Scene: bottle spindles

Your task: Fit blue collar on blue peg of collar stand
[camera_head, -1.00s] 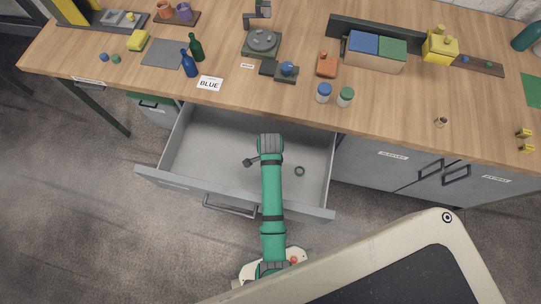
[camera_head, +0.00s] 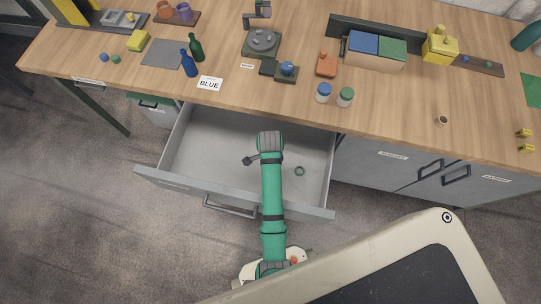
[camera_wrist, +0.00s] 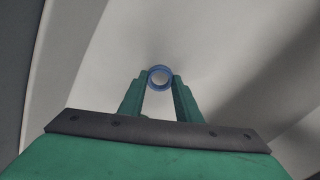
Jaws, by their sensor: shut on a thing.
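In the wrist view my gripper (camera_wrist: 160,84) is shut on the blue collar (camera_wrist: 160,67), a small ring held at the fingertips with its opening facing the camera. A pale surface shows through the ring. In the head view my arm reaches over the open drawer (camera_head: 211,150), and the held collar cannot be made out there. A dark strip (camera_head: 498,70) at the back right of the bench carries a small blue spot (camera_head: 466,59) and a small green spot (camera_head: 488,64). It may be the collar stand, but the pegs are too small to tell.
A green ring (camera_head: 299,171) lies in the drawer, right of my arm. The wooden bench (camera_head: 400,105) stands behind it. Blue-lidded (camera_head: 323,92) and green-lidded (camera_head: 345,97) jars stand near its front edge. A two-coloured box (camera_head: 374,52) and a yellow container (camera_head: 440,45) stand left of the strip.

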